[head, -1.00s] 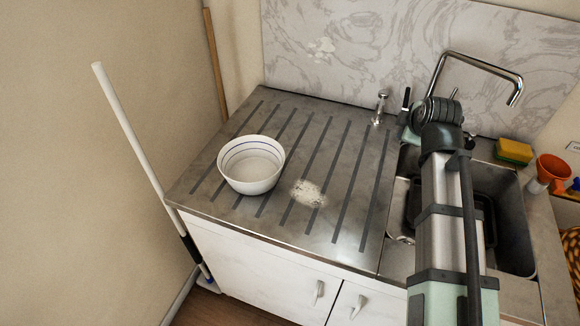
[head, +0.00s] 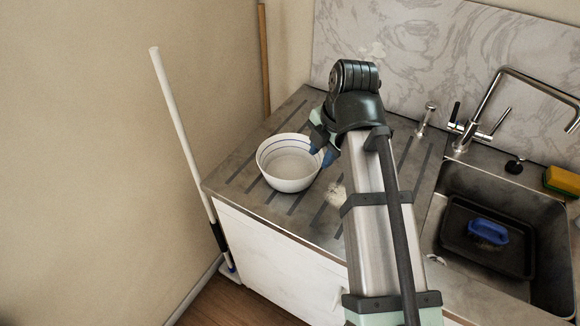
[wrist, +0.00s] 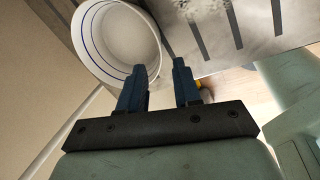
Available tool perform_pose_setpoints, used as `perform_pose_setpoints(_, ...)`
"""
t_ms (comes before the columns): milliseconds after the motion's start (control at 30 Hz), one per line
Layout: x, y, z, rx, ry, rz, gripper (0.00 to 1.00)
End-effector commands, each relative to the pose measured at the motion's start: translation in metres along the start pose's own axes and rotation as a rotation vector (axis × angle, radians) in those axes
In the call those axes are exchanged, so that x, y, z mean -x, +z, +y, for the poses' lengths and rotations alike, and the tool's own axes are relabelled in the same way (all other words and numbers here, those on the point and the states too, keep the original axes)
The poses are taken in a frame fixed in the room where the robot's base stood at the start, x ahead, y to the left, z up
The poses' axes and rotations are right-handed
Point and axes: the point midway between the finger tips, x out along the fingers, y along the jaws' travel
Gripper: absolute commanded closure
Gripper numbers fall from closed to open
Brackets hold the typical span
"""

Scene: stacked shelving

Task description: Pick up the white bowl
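The white bowl (head: 289,165) with blue lines inside its rim stands upright on the ribbed metal drainboard (head: 262,206), near its left end. My gripper (head: 322,150) is at the bowl's right rim in the head view, partly hidden behind my wrist. In the wrist view the bowl (wrist: 118,40) is at the upper left. My two blue fingers (wrist: 160,85) are apart with a gap between them and nothing held. The left finger overlaps the bowl's rim in the picture; I cannot tell whether it touches.
A sink (head: 545,240) with a black tray (head: 465,245) and a blue brush (head: 488,231) is at the right. A tap (head: 490,100) and a sponge (head: 562,180) stand behind it. A white-handled mop (head: 180,135) leans at the left.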

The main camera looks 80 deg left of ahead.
Motion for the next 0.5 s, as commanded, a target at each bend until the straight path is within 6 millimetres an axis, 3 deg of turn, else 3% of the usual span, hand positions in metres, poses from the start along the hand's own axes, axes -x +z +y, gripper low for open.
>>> perform_pose_setpoints(300,-0.048,0.0,-0.001,-0.003,-0.002,0.0,0.67)
perform_pose_setpoints(500,-0.07,0.0,0.0,-0.003,-0.001,-0.001,0.67)
